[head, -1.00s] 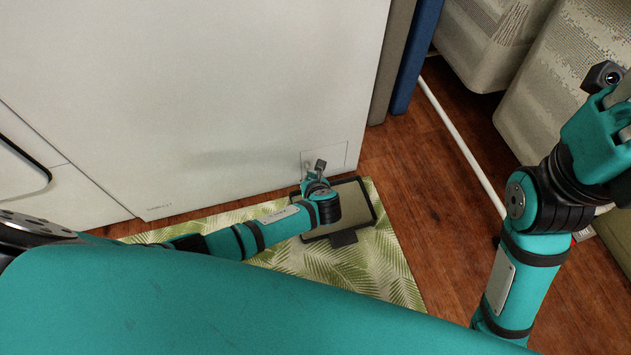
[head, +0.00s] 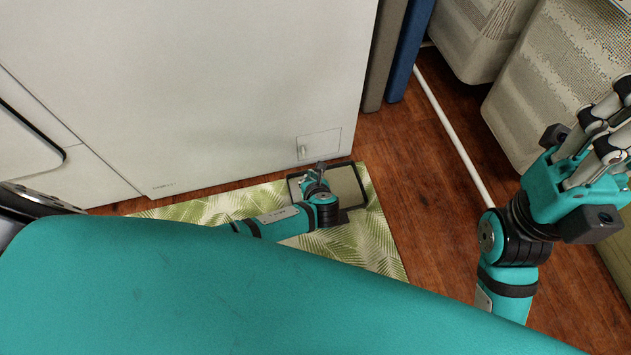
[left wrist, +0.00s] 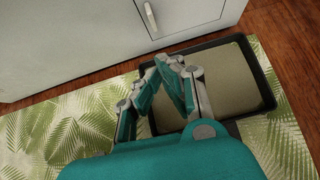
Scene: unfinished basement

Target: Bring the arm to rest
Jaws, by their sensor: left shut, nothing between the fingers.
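My left gripper (head: 317,170) is low in the middle of the head view, over a dark-rimmed shallow tray (head: 352,186). In the left wrist view, its fingers (left wrist: 170,64) come together at the tips with nothing between them, in front of the tray's beige floor (left wrist: 235,80). Part of the tray is hidden behind the gripper and arm. My right gripper (head: 622,112) is raised at the right edge of the head view. Its fingers are partly cut off by the edge, so its opening is unclear.
A leaf-patterned mat (head: 375,240) lies under the tray on the wood floor (head: 430,190). A large white cabinet (head: 220,90) with a small hatch (head: 320,146) stands just behind. Blue (head: 410,50) and grey panels, a white pipe (head: 452,135) and woven bins (head: 545,90) are at right.

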